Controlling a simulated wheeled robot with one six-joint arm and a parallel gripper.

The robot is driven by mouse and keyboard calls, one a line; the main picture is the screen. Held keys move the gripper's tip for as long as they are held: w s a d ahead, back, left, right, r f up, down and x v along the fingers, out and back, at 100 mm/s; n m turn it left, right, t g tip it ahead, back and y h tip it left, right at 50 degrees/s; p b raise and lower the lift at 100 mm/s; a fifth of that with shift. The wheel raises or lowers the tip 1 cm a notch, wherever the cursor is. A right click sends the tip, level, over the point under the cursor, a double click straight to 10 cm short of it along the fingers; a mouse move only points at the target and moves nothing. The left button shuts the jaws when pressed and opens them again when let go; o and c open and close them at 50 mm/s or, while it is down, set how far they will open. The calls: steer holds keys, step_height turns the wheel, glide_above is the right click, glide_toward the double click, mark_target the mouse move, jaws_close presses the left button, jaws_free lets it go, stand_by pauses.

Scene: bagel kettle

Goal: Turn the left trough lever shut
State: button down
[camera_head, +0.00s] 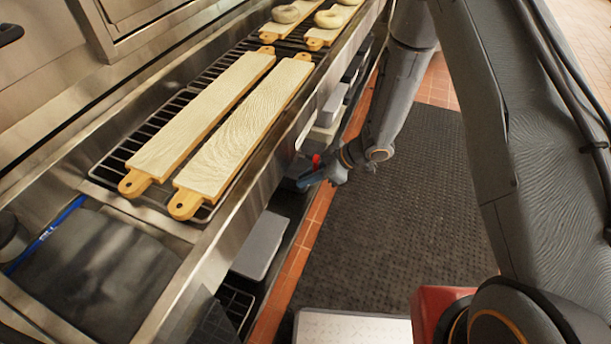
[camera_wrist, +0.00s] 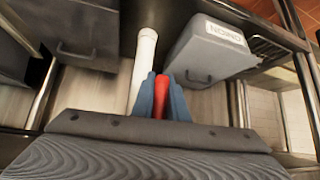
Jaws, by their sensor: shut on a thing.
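The trough lever has a red handle (camera_head: 316,160), below the front edge of the steel counter in the head view. In the wrist view the red handle (camera_wrist: 160,105) lies between the two blue fingers. My gripper (camera_head: 312,178) is shut on it; its fingers also show in the wrist view (camera_wrist: 161,88). A white pipe (camera_wrist: 144,62) runs beside the fingers. The lever's pivot and valve body are hidden, so I cannot tell its turn angle.
Two long wooden boards (camera_head: 225,150) lie on a wire rack above the counter trough, with bagels (camera_head: 285,14) farther back. A grey labelled bin (camera_wrist: 212,50) hangs close right of the fingers. A dark floor mat (camera_head: 400,200) is clear beside the counter.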

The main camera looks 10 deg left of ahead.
steer(key=shift+a+r, duration=0.15)
steer(key=shift+a, duration=0.05)
steer(key=c, duration=1.7)
jaws_free()
steer(key=shift+c, duration=0.2)
steer(key=shift+d, duration=0.15)
steer(key=v, duration=0.7)
steer(key=shift+d+r+b, duration=0.25)
steer(key=shift+d+b, duration=0.05)
steer(key=shift+b, duration=0.15)
